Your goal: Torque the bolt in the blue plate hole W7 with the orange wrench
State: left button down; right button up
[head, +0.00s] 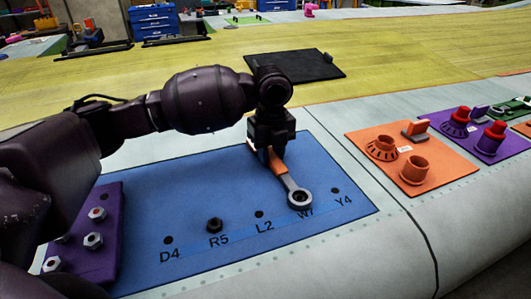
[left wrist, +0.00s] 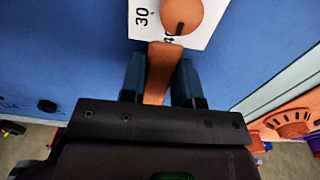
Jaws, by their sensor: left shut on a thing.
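The blue plate (head: 150,205) lies on the wing surface with holes labelled D4, R5, L2, W7 and Y4. My left gripper (head: 268,150) points down over it, shut on the orange wrench (head: 278,167). The wrench's grey ring end (head: 299,198) lies at W7 and partly covers that label. A dark centre shows in the ring; I cannot tell how the bolt sits in it. In the left wrist view the orange handle (left wrist: 160,72) runs between the two fingers. My right gripper is out of view.
A dark bolt (head: 214,225) stands at R5. A purple plate with several nuts (head: 104,215) is at the left. An orange plate (head: 379,168) and a purple plate (head: 478,151) hold fittings at the right. A black mat (head: 300,66) lies behind.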

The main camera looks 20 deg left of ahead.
aim_at(285, 158)
pick_arm(q)
jog(key=shift+w+d, duration=0.2)
jog(key=shift+w, duration=0.05)
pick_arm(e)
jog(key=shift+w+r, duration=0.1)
pick_arm(q)
jog(key=shift+w+d+m, duration=0.1)
jog(key=shift+m, duration=0.2)
jog(key=shift+w+d+r+m, duration=0.1)
jog(key=shift+w+d+m, duration=0.3)
jog(key=shift+d+m, duration=0.2)
jog(key=shift+w+d+m, duration=0.35)
jog(key=shift+m, duration=0.15)
jog(key=shift+w+d, duration=0.1)
